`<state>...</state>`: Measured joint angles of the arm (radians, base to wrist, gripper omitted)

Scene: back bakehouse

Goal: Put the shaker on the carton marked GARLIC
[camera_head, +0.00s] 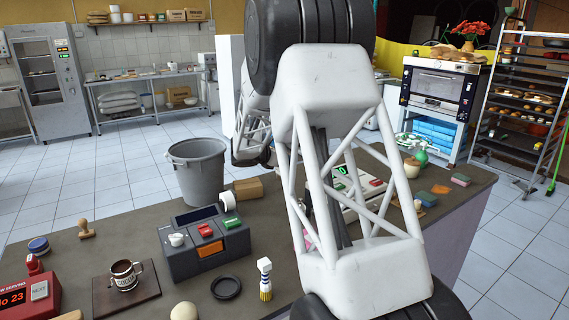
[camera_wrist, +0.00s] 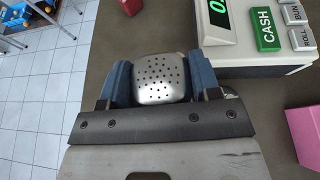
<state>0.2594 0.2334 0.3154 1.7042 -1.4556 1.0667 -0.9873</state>
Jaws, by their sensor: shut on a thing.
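In the wrist view my gripper (camera_wrist: 160,82) is shut on the shaker (camera_wrist: 160,72), with one blue pad on each side of it. The shaker's domed metal top with dark holes faces the camera; its body is hidden below. The dark counter shows around it, and I cannot tell how high it is held. In the head view my arm covers the middle, and neither the gripper nor the shaker can be made out. I can read no GARLIC mark. A plain brown box (camera_head: 248,189) stands behind the dark register, with no legible writing.
A white machine with a green display and a CASH key (camera_wrist: 265,28) is right of the shaker. A pink block (camera_wrist: 304,136) lies nearer. The dark register (camera_head: 205,243), a brush (camera_head: 265,280), a black ring (camera_head: 226,287) and a mug (camera_head: 124,276) occupy the counter's left part.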

